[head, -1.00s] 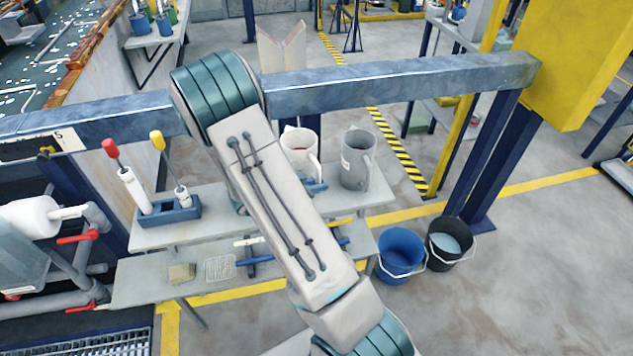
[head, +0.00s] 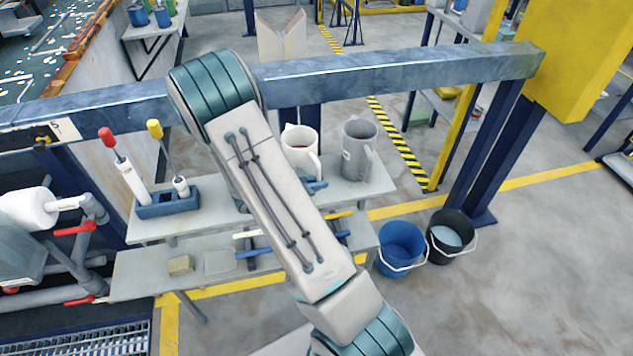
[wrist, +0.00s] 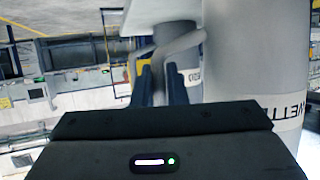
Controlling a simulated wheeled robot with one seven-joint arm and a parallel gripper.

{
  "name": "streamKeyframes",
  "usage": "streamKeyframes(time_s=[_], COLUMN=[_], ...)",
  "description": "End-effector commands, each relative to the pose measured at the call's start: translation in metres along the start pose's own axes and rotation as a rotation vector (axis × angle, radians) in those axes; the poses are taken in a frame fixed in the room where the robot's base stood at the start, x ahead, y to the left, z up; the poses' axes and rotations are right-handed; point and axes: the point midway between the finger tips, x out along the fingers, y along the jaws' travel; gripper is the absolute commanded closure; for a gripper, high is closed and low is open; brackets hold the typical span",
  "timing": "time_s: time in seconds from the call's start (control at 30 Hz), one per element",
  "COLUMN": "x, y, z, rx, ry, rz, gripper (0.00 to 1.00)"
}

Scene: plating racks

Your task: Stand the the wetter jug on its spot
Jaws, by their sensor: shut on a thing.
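A white jug (head: 301,158) with dark liquid inside shows upright in the head view, beside my arm at the upper shelf. In the wrist view a pale jug (wrist: 255,55) fills the right side, with a partly visible label seen upside down. My gripper (wrist: 160,85) is shut on the white jug's handle, its dark blue fingers either side. My arm hides most of the gripper in the head view. A grey jug (head: 356,155) with a small label stands to the right on the shelf. I cannot tell whether the held jug touches the shelf, nor see its spot.
A blue holder (head: 165,208) with red- and yellow-topped tools stands left on the upper shelf (head: 220,220). A steel rail (head: 400,80) crosses behind. Blue (head: 402,262) and black (head: 437,250) buckets stand right on the floor.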

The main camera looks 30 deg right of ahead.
Motion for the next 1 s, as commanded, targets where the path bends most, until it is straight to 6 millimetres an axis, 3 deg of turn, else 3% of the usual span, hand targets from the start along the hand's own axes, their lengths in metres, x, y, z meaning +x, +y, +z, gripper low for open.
streamKeyframes(time_s=[0.23,0.27,0.33,0.73,1.0], x=[0.002,0.002,0.002,-0.006,-0.060], y=[0.000,0.000,0.000,-0.001,-0.001], z=[0.005,0.004,0.004,0.005,0.004], rx=[0.002,0.002,0.002,-0.001,0.001], ry=[0.001,0.001,0.001,-0.001,-0.002], rz=[0.000,0.000,0.000,-0.003,-0.006], gripper=[1.00,0.82,0.63,0.62,0.62])
